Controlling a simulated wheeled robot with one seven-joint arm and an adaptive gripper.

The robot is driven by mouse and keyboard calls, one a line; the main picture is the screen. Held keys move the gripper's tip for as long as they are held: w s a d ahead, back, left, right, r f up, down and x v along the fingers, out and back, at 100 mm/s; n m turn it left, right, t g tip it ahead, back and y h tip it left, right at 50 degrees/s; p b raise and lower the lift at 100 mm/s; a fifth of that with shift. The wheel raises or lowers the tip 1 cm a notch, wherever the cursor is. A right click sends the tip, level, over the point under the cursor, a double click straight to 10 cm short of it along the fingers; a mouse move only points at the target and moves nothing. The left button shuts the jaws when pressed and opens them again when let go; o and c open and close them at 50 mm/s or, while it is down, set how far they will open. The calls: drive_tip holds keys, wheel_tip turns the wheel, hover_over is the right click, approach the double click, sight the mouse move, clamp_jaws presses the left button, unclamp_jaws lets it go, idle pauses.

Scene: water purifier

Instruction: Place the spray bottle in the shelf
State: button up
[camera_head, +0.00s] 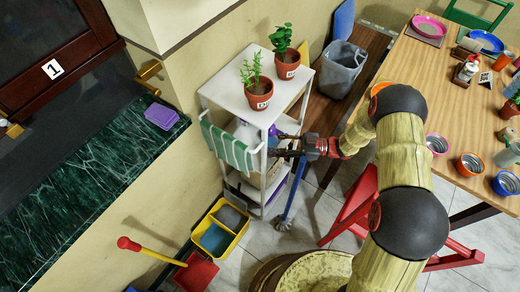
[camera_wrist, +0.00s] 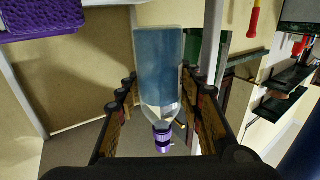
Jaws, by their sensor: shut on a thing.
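The spray bottle (camera_wrist: 159,65), with a blue body, clear neck and purple nozzle, lies between the fingers of my gripper (camera_wrist: 160,88) in the wrist view, nozzle towards the picture's bottom. In the head view my gripper (camera_head: 282,145) reaches from the right to the open side of the white shelf unit (camera_head: 242,103), at its upper compartment. A purple bit (camera_head: 275,132) shows by the fingers there. The bottle is mostly hidden in that view, so I cannot tell whether it touches a shelf board.
Two potted plants (camera_head: 258,94) stand on the shelf top, and a green striped towel (camera_head: 229,148) hangs in front. A whitish item (camera_head: 246,131) is inside. A blue-handled brush (camera_head: 292,195), red stool (camera_head: 352,212) and laid wooden table (camera_head: 450,110) are nearby. A purple basket (camera_wrist: 40,18) shows in the wrist view.

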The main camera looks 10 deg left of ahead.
drive_tip(key=shift+s+a+f+b, duration=0.15)
drive_tip(key=shift+a+f+b, duration=0.45)
drive_tip(key=shift+a+f, duration=0.4)
drive_tip(key=shift+s+a+f+b, duration=0.15)
drive_tip(key=shift+a+f+b, duration=0.55)
drive_tip(key=shift+a, duration=0.4)
drive_tip(key=shift+f, duration=0.15)
drive_tip(key=o, duration=1)
drive_tip(key=shift+o, duration=0.2)
